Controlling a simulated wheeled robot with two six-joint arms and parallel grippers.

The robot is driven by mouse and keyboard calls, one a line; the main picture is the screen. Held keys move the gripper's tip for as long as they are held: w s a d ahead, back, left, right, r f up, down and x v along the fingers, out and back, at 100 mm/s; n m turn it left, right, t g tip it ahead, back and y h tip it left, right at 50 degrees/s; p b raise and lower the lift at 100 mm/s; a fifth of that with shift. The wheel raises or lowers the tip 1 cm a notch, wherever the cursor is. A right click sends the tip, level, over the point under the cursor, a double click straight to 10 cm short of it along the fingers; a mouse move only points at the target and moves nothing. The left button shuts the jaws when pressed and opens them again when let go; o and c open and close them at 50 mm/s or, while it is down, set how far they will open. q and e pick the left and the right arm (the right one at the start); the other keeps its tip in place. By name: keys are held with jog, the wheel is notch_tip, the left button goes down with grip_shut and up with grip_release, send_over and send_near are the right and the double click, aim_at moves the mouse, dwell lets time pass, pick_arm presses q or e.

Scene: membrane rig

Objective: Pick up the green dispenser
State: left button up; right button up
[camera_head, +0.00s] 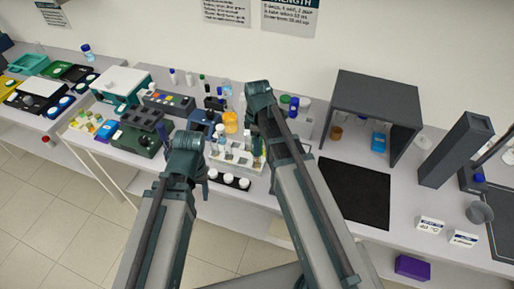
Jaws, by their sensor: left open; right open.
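My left gripper (204,183) is small in the head view, at the end of the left arm near the bench's front edge, and is open. My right gripper (257,158) is open at the white rack (231,158), partly hidden by its own arm; whether it touches anything there cannot be told. No green dispenser stands out clearly. A small container with a green top (285,100) stands behind the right arm, beside a blue-topped one; whether it is the dispenser cannot be told. Nothing is seen held in either gripper.
A dark grey open-fronted hood (376,87) stands at the right, with a black mat (354,192) before it. A yellow container (230,122) stands behind the rack. A white-lidded teal box (121,84) and small trays crowd the left. A dark tower (457,150) stands far right.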

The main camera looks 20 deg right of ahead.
jog(key=shift+f+b, duration=0.45)
jog(key=shift+f, duration=0.5)
pick_arm(q)
jog(key=shift+f, duration=0.9)
pick_arm(e)
jog(key=shift+r, duration=0.1)
jog(key=shift+c, duration=0.3)
jog(key=c, duration=0.9)
jog(key=shift+c, duration=0.2)
pick_arm(q)
jog(key=shift+r, duration=0.15)
pick_arm(e)
notch_tip(320, 180, up, 13)
jog(key=p, duration=1.3)
pick_arm(q)
notch_tip(320, 180, up, 12)
jog(key=shift+r, duration=0.25)
pick_arm(e)
jog(key=shift+f, duration=0.2)
